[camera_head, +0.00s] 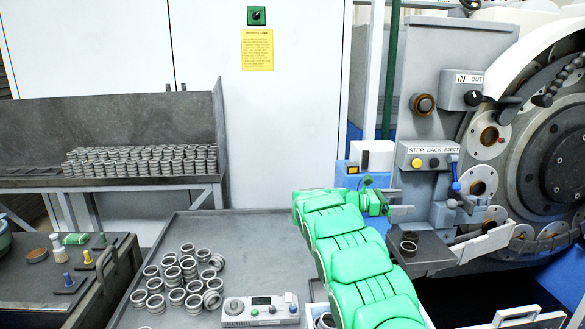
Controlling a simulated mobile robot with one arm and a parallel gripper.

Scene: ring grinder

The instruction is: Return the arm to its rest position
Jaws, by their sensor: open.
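My green padded arm (350,255) reaches up from the lower right over the right edge of the grey table. My gripper (403,212) is at its far end, pointing right toward the grinder (545,160). The gripper is small in view and partly hidden by its own body, but its jaws are open, and I see no ring in them. A single metal ring (409,244) lies on a dark plate (430,254) in front of the grinder, below and apart from the gripper.
Loose rings (178,280) are piled on the grey table (245,240), with a control box (261,310) at its front. Many rings stand in rows on a back shelf (100,183). The grinder's lever panel (428,156) rises close behind the gripper. The table's middle is clear.

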